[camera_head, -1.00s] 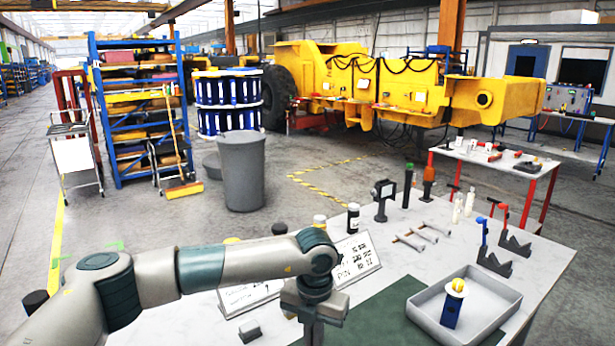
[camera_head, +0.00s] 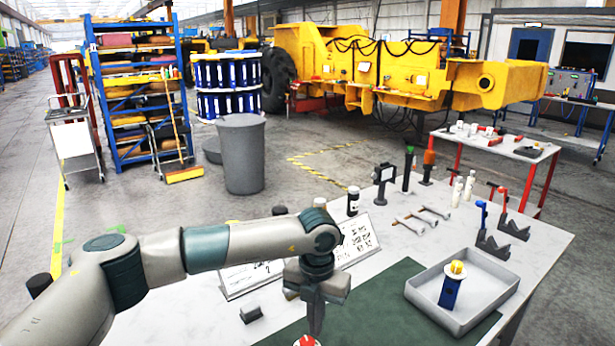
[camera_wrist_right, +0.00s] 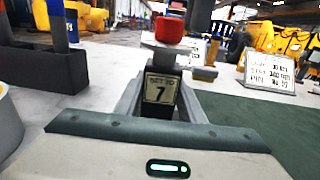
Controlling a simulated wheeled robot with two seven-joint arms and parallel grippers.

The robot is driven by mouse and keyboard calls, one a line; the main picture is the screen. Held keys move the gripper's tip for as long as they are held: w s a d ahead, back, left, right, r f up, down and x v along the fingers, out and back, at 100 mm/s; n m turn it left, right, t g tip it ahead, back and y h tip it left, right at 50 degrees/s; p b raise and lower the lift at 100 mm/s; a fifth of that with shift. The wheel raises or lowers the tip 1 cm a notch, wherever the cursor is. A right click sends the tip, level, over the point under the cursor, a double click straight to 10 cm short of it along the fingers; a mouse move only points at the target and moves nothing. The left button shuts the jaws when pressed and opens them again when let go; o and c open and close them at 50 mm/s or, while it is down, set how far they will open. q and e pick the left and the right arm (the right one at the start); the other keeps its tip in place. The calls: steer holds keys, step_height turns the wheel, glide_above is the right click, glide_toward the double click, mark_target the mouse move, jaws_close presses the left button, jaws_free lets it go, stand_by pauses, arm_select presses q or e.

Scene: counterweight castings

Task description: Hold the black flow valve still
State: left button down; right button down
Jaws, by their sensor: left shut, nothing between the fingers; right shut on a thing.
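The black flow valve (camera_wrist_right: 160,92) stands upright in the right wrist view, with a red knob (camera_wrist_right: 170,29) on top and a label on its front reading SET TO 7. My right gripper (camera_wrist_right: 158,108) is shut on its black body, a finger on each side. In the head view only the red knob (camera_head: 306,341) shows at the bottom edge; the body is out of frame. My left gripper (camera_head: 316,322) is shut and empty, pointing down just above and beside the knob. I cannot tell whether it touches the knob.
A grey tray (camera_head: 419,296) at the right holds a blue valve with a yellow knob (camera_head: 451,288). A sign (camera_head: 357,240) stands behind my left gripper. A small dark block (camera_head: 250,314) lies left of it. The green mat (camera_head: 385,297) has free room.

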arm_select(q)
steer(key=shift+r, duration=0.1)
step_height(320, 180, up, 6)
steer(key=shift+f, duration=0.1)
stand_by(0.4)
steer(key=shift+a+r, duration=0.45)
steer(key=shift+r, duration=0.05)
steer(key=shift+f, duration=0.15)
steer(key=shift+f, duration=3.4)
steer(key=shift+s, duration=0.15)
